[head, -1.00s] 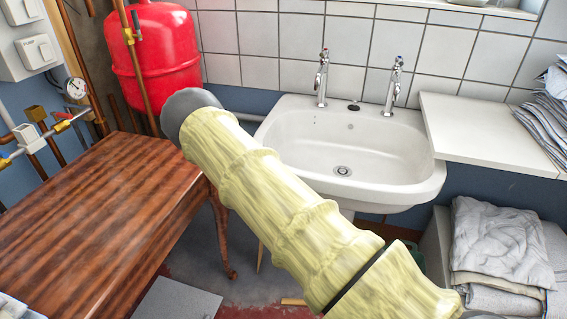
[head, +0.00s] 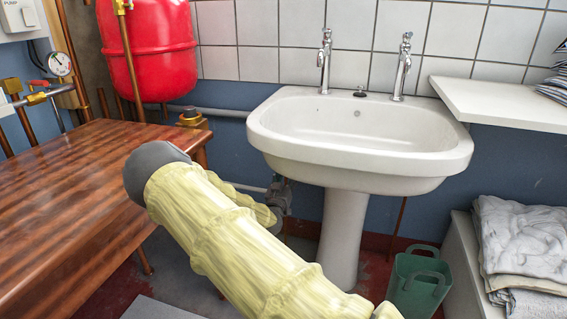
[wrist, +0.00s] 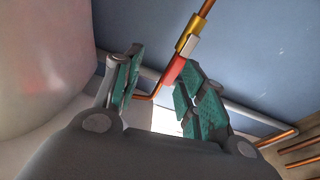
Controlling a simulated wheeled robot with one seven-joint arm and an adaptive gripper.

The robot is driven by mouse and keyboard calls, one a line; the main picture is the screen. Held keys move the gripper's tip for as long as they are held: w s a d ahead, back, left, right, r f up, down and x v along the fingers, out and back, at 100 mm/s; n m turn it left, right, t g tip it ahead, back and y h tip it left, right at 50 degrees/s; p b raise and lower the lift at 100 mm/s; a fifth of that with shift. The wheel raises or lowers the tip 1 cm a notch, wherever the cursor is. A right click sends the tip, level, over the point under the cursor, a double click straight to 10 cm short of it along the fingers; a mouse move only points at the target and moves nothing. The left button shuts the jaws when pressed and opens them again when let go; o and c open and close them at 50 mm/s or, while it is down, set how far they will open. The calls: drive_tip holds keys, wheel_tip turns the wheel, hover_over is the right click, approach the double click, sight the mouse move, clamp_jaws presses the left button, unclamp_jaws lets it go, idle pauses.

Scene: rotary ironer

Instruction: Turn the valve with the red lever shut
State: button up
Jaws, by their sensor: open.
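In the wrist view a brass valve (wrist: 187,40) sits on a thin copper pipe that runs down the blue wall. Its red lever (wrist: 173,70) points down, roughly in line with the pipe. My gripper (wrist: 158,66) is open, with green-padded fingers on both sides of the view. In the head view my arm reaches low to the left of the sink pedestal, and this valve is not clearly seen.
The white sink (head: 360,150) stands on a pedestal (head: 343,235). A wooden table (head: 70,200) is at left, and a red tank (head: 150,50) hangs behind it. Another red handle (head: 38,83) is on piping at far left. A green bucket (head: 418,282) stands right of the pedestal.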

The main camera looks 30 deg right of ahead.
drive_tip(key=shift+w+d+r+m+t+h+b, duration=0.15)
drive_tip(key=shift+w+d+r+m+h+b, duration=0.15)
drive_tip(key=shift+w+d+r+b, duration=1.1)
drive_tip(key=shift+w+d+r+m+t+h+b, duration=0.1)
drive_tip(key=shift+w+d+r+m+h+b, duration=0.3)
drive_tip(key=shift+w+b, duration=1.8)
drive_tip(key=shift+w+d+r+m+t+h+b, duration=0.15)
drive_tip(key=shift+w+d+r+h+b, duration=0.25)
drive_tip(key=shift+w+d+r+b, duration=1.1)
drive_tip(key=shift+w+a+f, duration=0.3)
drive_tip(key=shift+w, duration=0.05)
clamp_jaws()
